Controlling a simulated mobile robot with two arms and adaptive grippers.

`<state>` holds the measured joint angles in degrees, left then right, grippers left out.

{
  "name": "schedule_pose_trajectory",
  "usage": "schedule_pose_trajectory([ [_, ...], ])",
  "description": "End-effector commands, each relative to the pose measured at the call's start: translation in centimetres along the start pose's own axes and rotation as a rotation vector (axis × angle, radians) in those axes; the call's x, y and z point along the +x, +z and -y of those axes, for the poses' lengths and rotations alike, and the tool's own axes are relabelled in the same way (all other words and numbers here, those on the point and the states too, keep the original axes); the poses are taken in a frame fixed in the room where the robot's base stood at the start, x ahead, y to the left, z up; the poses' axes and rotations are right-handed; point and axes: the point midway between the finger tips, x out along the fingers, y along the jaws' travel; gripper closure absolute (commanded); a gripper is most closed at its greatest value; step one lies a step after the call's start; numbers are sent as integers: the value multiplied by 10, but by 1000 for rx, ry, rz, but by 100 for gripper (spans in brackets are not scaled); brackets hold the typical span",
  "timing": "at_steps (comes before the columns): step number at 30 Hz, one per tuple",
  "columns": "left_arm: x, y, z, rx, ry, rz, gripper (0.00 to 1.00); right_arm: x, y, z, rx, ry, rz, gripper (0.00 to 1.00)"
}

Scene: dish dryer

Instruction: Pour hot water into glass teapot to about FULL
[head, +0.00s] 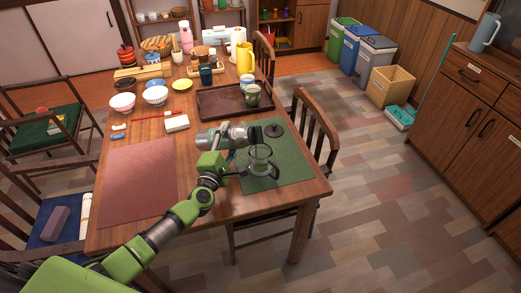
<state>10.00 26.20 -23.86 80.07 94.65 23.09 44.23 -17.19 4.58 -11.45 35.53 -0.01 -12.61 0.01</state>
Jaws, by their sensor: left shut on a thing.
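The glass teapot (261,168) stands upright and uncovered on the green mat (292,170), on the right of the table. A dark round lid (274,130) lies behind it on the mat. My left gripper (229,153) is shut on a silver vessel (207,138) with a dark end. The vessel is tipped nearly on its side, its dark end toward the teapot and just above and behind it. I cannot make out a water stream or the level in the teapot. My right gripper is out of view.
A brown tray (222,108) with cups (252,95) lies behind the mat. A reddish mat (138,178) on the left is bare. Bowls (155,95), a yellow pitcher (244,58) and other dishes fill the table's back. Chairs (316,125) stand around the table.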

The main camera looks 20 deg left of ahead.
Motion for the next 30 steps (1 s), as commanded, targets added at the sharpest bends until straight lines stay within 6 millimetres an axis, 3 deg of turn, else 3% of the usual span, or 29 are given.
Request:
schedule_pose_trajectory([
  [30, 1, 4, -7, 38, 8, 0, 97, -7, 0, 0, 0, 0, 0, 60],
])
